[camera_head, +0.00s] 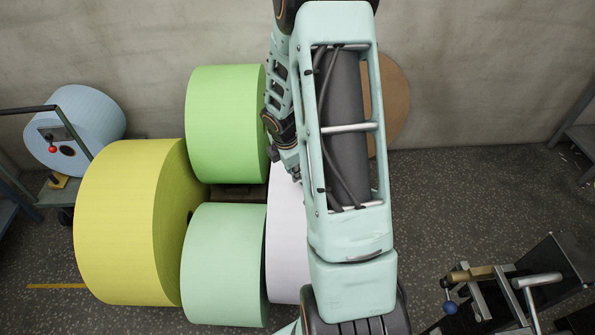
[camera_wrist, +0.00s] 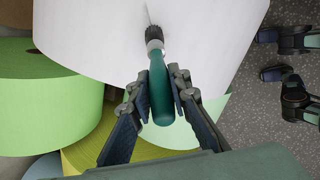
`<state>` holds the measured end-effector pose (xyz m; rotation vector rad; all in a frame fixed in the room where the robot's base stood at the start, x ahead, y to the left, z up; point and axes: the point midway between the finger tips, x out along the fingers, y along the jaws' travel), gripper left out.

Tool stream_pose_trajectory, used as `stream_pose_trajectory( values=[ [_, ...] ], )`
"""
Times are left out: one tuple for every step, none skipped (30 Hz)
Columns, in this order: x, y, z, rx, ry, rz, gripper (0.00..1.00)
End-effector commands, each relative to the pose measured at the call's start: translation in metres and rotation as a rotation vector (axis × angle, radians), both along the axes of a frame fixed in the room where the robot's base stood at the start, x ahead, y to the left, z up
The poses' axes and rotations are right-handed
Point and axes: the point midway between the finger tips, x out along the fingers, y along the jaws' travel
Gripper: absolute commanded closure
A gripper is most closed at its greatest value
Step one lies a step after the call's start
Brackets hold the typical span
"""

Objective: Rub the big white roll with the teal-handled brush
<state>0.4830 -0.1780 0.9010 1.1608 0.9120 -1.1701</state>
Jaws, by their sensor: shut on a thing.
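The big white roll (camera_head: 284,240) stands behind my arm in the head view, largely hidden by it. In the wrist view the white roll (camera_wrist: 100,35) fills the upper part. My gripper (camera_wrist: 160,100) is shut on the teal-handled brush (camera_wrist: 161,88), holding it by the handle. The brush's dark bristles point at the white roll and appear to be at its surface; whether they touch is hard to tell. A thin dark line shows on the roll just beyond the bristles.
A yellow roll (camera_head: 120,225), a pale green roll (camera_head: 222,265) and a brighter green roll (camera_head: 225,125) stand close by on the left. A blue roll (camera_head: 90,115) is at the far left and a brown roll (camera_head: 393,105) behind my arm. Open floor (camera_head: 450,200) lies to the right.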

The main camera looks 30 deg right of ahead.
Motion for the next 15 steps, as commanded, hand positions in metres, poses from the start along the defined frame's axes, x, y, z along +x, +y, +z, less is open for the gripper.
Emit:
stream_pose_trajectory(
  values=[
    [0.000, 0.000, 0.000, 0.000, 0.000, 0.000, 1.00],
    [0.000, 0.000, 0.000, 0.000, 0.000, 0.000, 1.00],
    [0.000, 0.000, 0.000, 0.000, 0.000, 0.000, 1.00],
    [0.000, 0.000, 0.000, 0.000, 0.000, 0.000, 1.00],
    [0.000, 0.000, 0.001, 0.000, -0.001, 0.000, 1.00],
    [0.000, 0.000, 0.002, 0.000, -0.001, 0.000, 1.00],
    [-0.001, 0.000, 0.004, 0.000, -0.001, 0.000, 1.00],
    [-0.001, 0.000, 0.006, 0.000, -0.001, 0.000, 1.00],
    [-0.002, 0.000, 0.009, 0.000, -0.001, 0.000, 1.00],
    [-0.003, 0.001, 0.011, 0.000, -0.001, 0.000, 1.00],
    [-0.004, 0.001, 0.014, 0.000, -0.001, 0.000, 1.00],
    [-0.005, 0.002, 0.018, 0.000, 0.000, 0.001, 1.00],
    [-0.006, 0.003, 0.021, 0.000, 0.000, 0.001, 1.00],
    [-0.007, 0.003, 0.024, 0.000, 0.000, 0.001, 1.00],
    [-0.009, 0.004, 0.028, 0.000, 0.000, 0.001, 1.00]
  ],
)
